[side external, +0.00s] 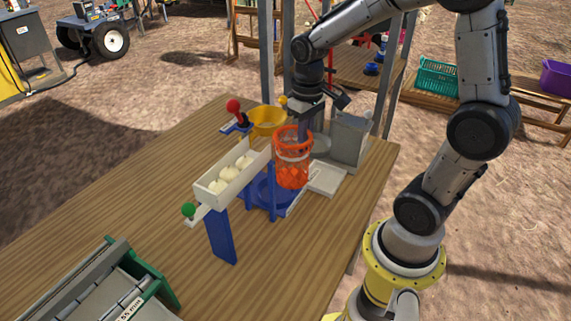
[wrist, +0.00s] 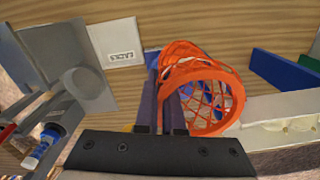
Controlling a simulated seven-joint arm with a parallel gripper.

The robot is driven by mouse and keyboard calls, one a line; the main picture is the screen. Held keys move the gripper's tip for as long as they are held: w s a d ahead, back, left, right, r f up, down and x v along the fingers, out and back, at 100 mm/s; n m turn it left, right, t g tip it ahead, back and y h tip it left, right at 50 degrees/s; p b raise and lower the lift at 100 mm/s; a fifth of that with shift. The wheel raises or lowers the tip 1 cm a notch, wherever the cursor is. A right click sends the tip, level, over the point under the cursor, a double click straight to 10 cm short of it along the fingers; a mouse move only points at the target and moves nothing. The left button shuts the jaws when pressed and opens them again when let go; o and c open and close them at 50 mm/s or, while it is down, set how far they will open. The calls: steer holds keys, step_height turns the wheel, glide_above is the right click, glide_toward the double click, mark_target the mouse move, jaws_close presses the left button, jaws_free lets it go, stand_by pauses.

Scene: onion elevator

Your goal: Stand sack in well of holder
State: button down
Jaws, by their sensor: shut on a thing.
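The sack (side external: 292,168) is an orange-red mesh tube with a thick rim. My gripper (side external: 303,132) is shut on its rim from above, and the sack hangs roughly upright. In the wrist view, my fingers (wrist: 172,112) pinch the near side of the sack (wrist: 205,88), whose mouth looks open. The blue holder (side external: 262,192) stands on the table, with upright posts beside the sack. The sack's lower end is over or within the holder; I cannot tell whether it touches the bottom of the well.
A white trough (side external: 222,184) with several pale onions slopes beside the holder, with a green knob (side external: 188,210) at its low end. A yellow bowl (side external: 266,121) and a red-knobbed lever (side external: 233,106) stand behind. A plate labelled SACKS (wrist: 122,40) lies close by.

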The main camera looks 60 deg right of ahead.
steer(key=shift+w+d+f, duration=0.25)
steer(key=shift+w+f, duration=0.7)
steer(key=shift+f, duration=0.6)
steer(key=shift+w+d+f, duration=0.3)
steer(key=shift+w+f, duration=0.7)
steer(key=shift+f, duration=0.6)
steer(key=shift+w+d+f, duration=0.25)
steer(key=shift+w+f, duration=0.7)
steer(key=shift+f, duration=0.6)
steer(key=shift+f, duration=0.15)
steer(key=c, duration=1)
jaws_free()
steer(key=shift+c, duration=0.2)
